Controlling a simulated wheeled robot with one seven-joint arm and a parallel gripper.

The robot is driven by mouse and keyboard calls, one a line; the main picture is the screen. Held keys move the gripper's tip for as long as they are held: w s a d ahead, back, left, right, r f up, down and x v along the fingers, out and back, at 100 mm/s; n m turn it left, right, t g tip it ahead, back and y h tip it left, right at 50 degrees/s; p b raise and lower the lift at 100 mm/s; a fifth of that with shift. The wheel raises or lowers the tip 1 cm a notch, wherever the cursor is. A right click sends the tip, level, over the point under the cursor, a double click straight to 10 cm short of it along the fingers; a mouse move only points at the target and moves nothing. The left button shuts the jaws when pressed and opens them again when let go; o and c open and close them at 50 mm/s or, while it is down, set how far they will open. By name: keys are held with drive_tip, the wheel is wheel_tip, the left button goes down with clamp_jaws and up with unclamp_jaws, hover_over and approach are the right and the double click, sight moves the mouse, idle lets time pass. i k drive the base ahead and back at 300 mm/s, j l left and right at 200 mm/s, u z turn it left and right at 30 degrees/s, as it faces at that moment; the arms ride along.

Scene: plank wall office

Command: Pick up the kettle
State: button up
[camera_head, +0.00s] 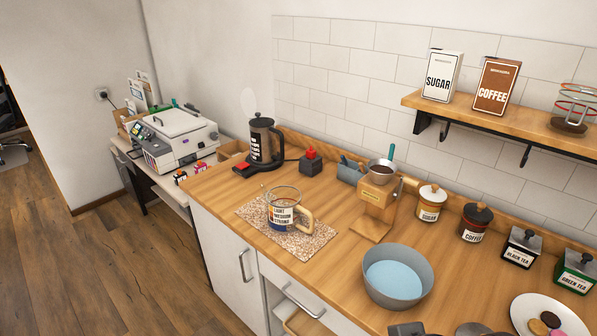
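The kettle (262,144) is dark with white lettering on its side. It stands upright at the back left of the wooden counter, on a black base with a red switch (243,165). A faint pale oval shape shows just above it against the wall. A dark cord runs from the base toward a small dark block with a red top (311,160). My gripper cannot be made out in this view, and nothing is touching the kettle.
A glass mug (283,214) with a wooden handle stands on a speckled mat (255,213) in front of the kettle. A wooden coffee dripper stand (376,198), grey bowl (398,292) and labelled jars lie further right. A printer (172,136) is left. A wooden shelf (545,128) overhangs the right.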

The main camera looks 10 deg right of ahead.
sight(262, 147)
drive_tip(key=i+j+z, duration=0.1)
drive_tip(key=i+j, duration=0.5)
drive_tip(key=j, duration=0.25)
drive_tip(key=i+j+z, duration=0.15)
drive_tip(key=i+j, duration=0.15)
drive_tip(key=j, duration=0.15)
drive_tip(key=i+j+z, duration=0.1)
drive_tip(key=i+j, duration=0.15)
drive_tip(key=j, duration=0.25)
drive_tip(key=i+j, duration=0.25)
drive_tip(key=j, duration=0.25)
drive_tip(key=i+j+z, duration=0.15)
drive_tip(key=j, duration=0.35)
drive_tip(key=i+j+z, duration=0.1)
drive_tip(key=i+j, duration=0.2)
drive_tip(key=j, duration=0.2)
drive_tip(key=i+j, duration=0.2)
drive_tip(key=j, duration=0.35)
drive_tip(key=i+z, duration=0.05)
